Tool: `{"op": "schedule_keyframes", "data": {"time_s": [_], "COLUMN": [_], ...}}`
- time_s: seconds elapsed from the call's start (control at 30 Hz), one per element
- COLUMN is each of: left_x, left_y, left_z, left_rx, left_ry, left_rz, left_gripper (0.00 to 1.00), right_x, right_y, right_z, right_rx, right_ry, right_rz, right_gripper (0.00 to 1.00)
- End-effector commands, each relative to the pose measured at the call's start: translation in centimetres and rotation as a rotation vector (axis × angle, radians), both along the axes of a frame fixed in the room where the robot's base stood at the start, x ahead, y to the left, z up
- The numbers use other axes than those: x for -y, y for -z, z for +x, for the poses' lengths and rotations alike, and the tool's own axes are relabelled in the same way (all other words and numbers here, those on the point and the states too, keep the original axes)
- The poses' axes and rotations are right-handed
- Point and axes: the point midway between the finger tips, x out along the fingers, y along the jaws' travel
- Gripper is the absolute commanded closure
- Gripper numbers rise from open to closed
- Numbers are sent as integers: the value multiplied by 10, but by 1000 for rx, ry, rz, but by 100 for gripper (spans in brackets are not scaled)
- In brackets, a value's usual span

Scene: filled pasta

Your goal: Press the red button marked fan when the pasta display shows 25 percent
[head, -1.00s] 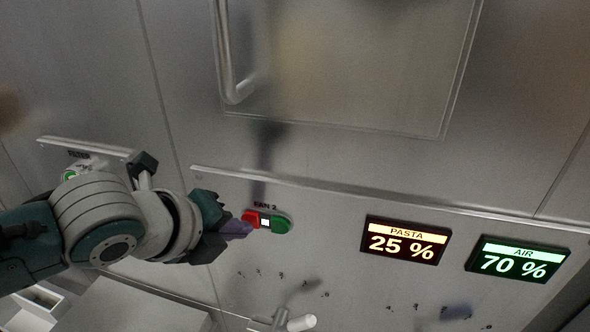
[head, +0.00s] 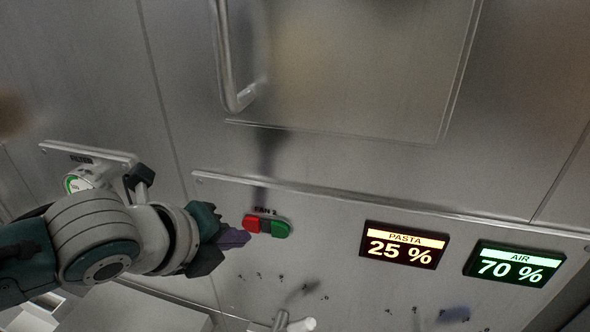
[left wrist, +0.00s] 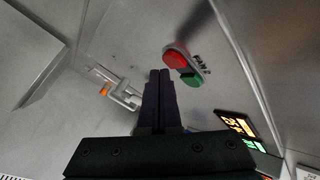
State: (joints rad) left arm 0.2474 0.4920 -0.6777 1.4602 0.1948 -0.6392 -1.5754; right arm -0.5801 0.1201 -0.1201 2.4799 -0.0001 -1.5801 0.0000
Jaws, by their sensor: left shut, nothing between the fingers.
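The red button (head: 252,223) sits beside a green button (head: 280,229) under a label reading FAN 2. The part between them shows no white light. The pasta display (head: 403,245) reads 25 %. My left gripper (head: 243,238) is shut and empty, its purple fingertips just left of and below the red button, seemingly a small gap away. In the left wrist view the shut fingers (left wrist: 160,78) point toward the panel, with the red button (left wrist: 175,57) up and right of the tips, apart in the picture. My right gripper is not in view.
An air display (head: 516,268) reads 70 %, right of the pasta display. A filter gauge (head: 77,183) is on the left, partly behind my arm. A pale valve handle (head: 300,324) sticks out below the buttons. A door handle (head: 236,95) is above.

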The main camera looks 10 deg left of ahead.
Motion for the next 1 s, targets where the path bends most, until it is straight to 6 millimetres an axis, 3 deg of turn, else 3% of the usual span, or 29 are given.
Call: {"op": "schedule_keyframes", "data": {"time_s": [0.37,0.8,1.0], "left_x": [0,-2,-2], "left_y": [0,-2,0], "left_z": [-4,-44,-53], "left_rx": [-2,-3,-1], "left_ry": [0,-2,-1], "left_rz": [-1,0,0], "left_gripper": [100,100,100], "right_x": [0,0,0], "right_y": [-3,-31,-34], "right_z": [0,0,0], "right_rx": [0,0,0], "right_ry": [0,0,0], "right_rz": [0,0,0], "right_gripper": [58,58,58]}}
